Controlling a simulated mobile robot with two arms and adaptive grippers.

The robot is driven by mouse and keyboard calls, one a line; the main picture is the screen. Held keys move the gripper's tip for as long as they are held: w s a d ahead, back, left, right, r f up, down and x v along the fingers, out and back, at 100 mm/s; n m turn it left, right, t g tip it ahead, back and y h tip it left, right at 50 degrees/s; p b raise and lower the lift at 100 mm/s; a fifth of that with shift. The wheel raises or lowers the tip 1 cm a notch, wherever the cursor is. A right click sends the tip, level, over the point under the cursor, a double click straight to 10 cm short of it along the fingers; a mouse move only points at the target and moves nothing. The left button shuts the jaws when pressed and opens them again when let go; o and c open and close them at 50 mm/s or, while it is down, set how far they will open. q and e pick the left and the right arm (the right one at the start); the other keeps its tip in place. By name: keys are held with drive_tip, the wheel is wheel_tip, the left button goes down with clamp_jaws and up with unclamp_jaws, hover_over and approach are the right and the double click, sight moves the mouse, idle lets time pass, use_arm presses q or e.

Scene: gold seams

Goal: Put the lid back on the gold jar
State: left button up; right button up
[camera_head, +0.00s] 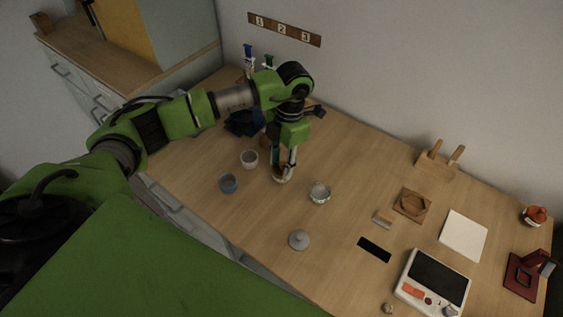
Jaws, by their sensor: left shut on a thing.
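My left gripper (284,169) points down over the table and is shut on a small round pale and brown piece (281,177). The fingers partly hide this piece, and I cannot tell whether it is a lid or whether it touches the table. A pale open jar (320,193) stands just right of the gripper. A grey round lid with a knob (299,240) lies on the table nearer to me. I cannot tell for sure which vessel is the gold jar. My right gripper is not in view.
A wooden block (411,204), white sheet (463,236), scale-like device (433,283) and orange-topped jar (535,215) are on the right. Bare table lies front left.

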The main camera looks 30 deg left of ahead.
use_arm(q)
drive_tip(key=o, duration=1.3)
drive_tip(key=shift+c, duration=0.2)
drive_tip(key=shift+r, duration=0.1)
drive_tip(key=shift+r+p, duration=2.15)
drive_tip(key=shift+r, duration=1.3)
clamp_jaws()
drive_tip(key=shift+f, duration=0.25)
